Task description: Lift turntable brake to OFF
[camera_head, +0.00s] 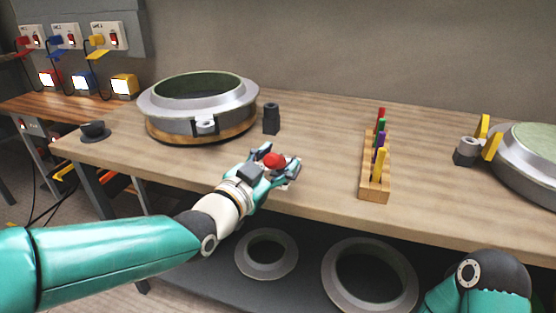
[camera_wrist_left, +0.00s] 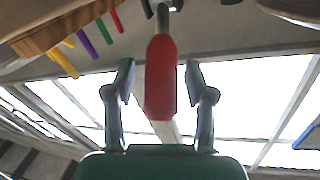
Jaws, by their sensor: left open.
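The turntable brake's red handle (camera_head: 274,160) shows at the front edge of the workbench. In the left wrist view the red handle (camera_wrist_left: 161,82) runs between the two fingers, with a grey stem at its upper end. My left gripper (camera_head: 279,162) is open around the handle, one finger on each side. In the left wrist view gaps show between both fingers of the gripper (camera_wrist_left: 159,68) and the handle. The fingers partly hide the brake's base in the head view. My right arm shows only as a link at the lower right; its gripper is out of view.
A round mould (camera_head: 200,105) stands behind my left gripper, with a dark cylinder (camera_head: 271,118) beside it. A wooden rack (camera_head: 369,180) with coloured pegs stands to the right. Another mould (camera_head: 530,165) is at the far right. Rings (camera_head: 266,254) lie on the lower shelf.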

